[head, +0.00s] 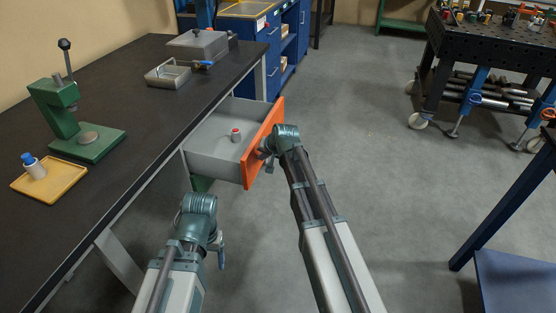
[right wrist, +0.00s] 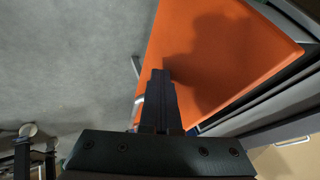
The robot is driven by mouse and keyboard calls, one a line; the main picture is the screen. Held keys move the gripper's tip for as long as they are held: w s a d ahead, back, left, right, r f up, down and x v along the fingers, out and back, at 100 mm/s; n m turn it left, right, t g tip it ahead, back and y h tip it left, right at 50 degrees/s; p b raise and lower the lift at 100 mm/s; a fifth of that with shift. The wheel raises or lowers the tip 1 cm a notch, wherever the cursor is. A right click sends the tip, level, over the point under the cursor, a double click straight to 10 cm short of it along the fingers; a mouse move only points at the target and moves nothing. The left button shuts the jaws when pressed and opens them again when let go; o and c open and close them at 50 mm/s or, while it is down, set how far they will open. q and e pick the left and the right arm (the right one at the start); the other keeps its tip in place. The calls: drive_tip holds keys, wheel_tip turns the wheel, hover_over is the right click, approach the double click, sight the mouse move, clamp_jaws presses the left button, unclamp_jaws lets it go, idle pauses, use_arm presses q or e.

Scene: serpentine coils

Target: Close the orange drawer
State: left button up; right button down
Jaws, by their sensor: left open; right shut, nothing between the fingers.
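The orange drawer front (head: 262,148) belongs to a grey drawer (head: 215,140) that stands pulled out from under the dark-topped workbench. A small red-topped grey object (head: 236,134) is inside it. My right gripper (head: 264,152) is at the outer face of the orange front, partly hidden by its own wrist. In the right wrist view the shut, empty fingers (right wrist: 161,78) overlap the edge of the orange panel (right wrist: 222,45), beside a thin silver handle (right wrist: 138,105); I cannot tell whether they touch. My left gripper (head: 220,250) is open and empty, low beside the bench, away from the drawer.
The workbench (head: 130,75) carries a green press (head: 80,125), a yellow tray (head: 50,180) with a blue-capped bottle, and metal boxes. A blue cabinet (head: 285,40) stands behind. A black tool cart (head: 490,60) is at the right. The grey floor between is clear.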

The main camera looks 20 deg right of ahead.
drive_tip(key=w+a, duration=0.3)
drive_tip(key=a, duration=0.2)
drive_tip(key=w+a, duration=0.4)
drive_tip(key=a, duration=0.1)
drive_tip(key=w+a, duration=0.3)
drive_tip(key=a, duration=0.2)
drive_tip(key=shift+w+a, duration=0.25)
drive_tip(key=shift+d, duration=0.1)
